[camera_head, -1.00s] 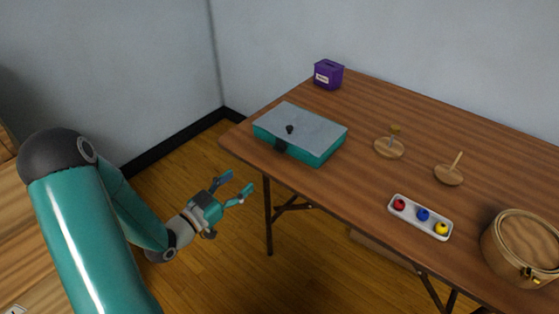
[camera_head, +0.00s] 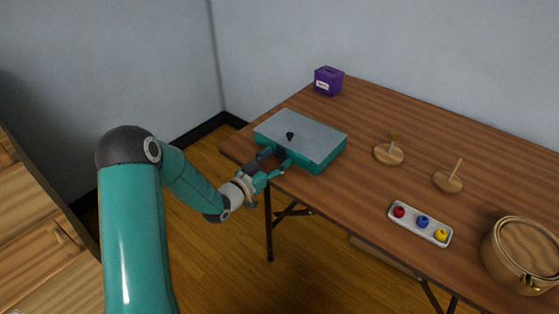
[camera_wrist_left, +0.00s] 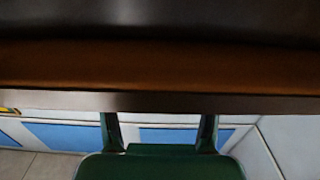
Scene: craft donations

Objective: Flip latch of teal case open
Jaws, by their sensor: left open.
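The teal case (camera_head: 320,160) lies shut near the left end of the wooden table, with a grey lid (camera_head: 310,134) and a small dark knob (camera_head: 290,136) on top. My left gripper (camera_head: 276,157) is open at the case's front side, its two fingers pointing at the place of the dark latch. The fingers largely cover the latch, and I cannot tell whether they touch it. In the left wrist view the open fingers (camera_wrist_left: 159,132) show apart with nothing seen between them, before a brown edge. My right gripper is not in view.
Floor is open before the table's left end.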

